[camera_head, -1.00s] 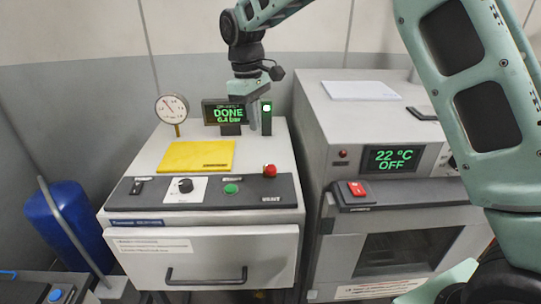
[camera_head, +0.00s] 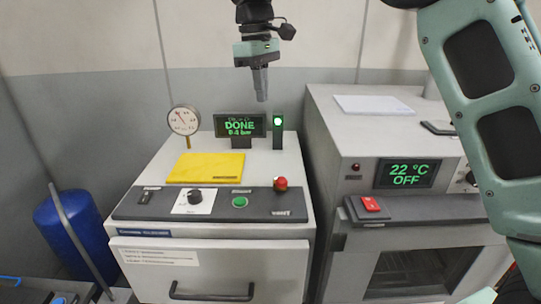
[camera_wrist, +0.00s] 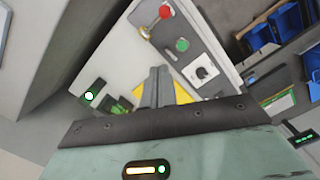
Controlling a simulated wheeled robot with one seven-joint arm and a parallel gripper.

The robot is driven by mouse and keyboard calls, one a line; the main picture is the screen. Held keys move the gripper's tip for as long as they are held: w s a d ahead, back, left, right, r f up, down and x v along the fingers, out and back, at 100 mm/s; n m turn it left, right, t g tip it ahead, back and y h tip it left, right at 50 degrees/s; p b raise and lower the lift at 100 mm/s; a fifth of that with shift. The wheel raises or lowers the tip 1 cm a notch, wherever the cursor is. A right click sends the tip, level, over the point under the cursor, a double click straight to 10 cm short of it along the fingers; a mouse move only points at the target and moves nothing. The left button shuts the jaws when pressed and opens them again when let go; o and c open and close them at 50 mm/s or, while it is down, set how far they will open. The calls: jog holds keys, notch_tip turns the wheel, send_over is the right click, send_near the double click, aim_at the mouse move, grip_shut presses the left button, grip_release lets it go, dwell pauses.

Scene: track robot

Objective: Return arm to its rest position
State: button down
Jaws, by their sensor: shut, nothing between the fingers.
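My gripper (camera_head: 261,98) hangs fingers down above the back of the left machine, in front of the wall. Its fingers are shut with nothing between them, and they are clear of the machine top. In the wrist view the closed fingers (camera_wrist: 156,88) point toward the yellow pad and the control panel. My teal arm link fills the right side of the head view.
The left machine (camera_head: 140,185) carries a gauge (camera_head: 184,121), a "DONE" display (camera_head: 239,126), a lit green indicator (camera_head: 278,122), a yellow pad (camera_head: 206,167) and a red button (camera_head: 281,183). An oven display (camera_head: 407,174) reads 22 °C OFF. A blue drum (camera_head: 75,225) stands left.

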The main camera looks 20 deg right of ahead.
jog(key=s+a+f+y+b, duration=0.1)
jog(key=s+a+f+b, duration=0.15)
jog(key=s+f, duration=0.2)
jog(key=s+a+f+b, duration=0.1)
jog(key=s+a+f, duration=0.25)
jog(key=s, duration=0.25)
jog(key=s+f+b, duration=0.1)
jog(key=s+f, duration=0.4)
jog(key=s, duration=0.3)
jog(key=s+d+f+b, duration=0.1)
jog(key=s+f+b, duration=0.1)
jog(key=s+f, duration=0.3)
jog(key=s+d+f+b, duration=0.1)
jog(key=s+f, duration=0.5)
jog(key=s, duration=0.7)
jog(key=shift+d+m+t+b, duration=0.2)
jog(key=shift+m+t+b, duration=0.1)
jog(key=shift+t+b, duration=0.1)
jog(key=w+d+r+p, duration=0.1)
jog(key=w+r+p, duration=0.3)
jog(key=w, duration=0.6)
jog(key=w+d+r+p, duration=0.2)
jog(key=w+r+p, duration=0.2)
jog(key=w, duration=0.6)
jog(key=w+d+r+h+p, duration=0.1)
jog(key=w+r+p, duration=0.4)
jog(key=w, duration=0.5)
jog(key=shift+w+d+r+g, duration=0.2)
jog(key=shift+d+r+g, duration=0.2)
jog(key=shift+d+r, duration=0.25)
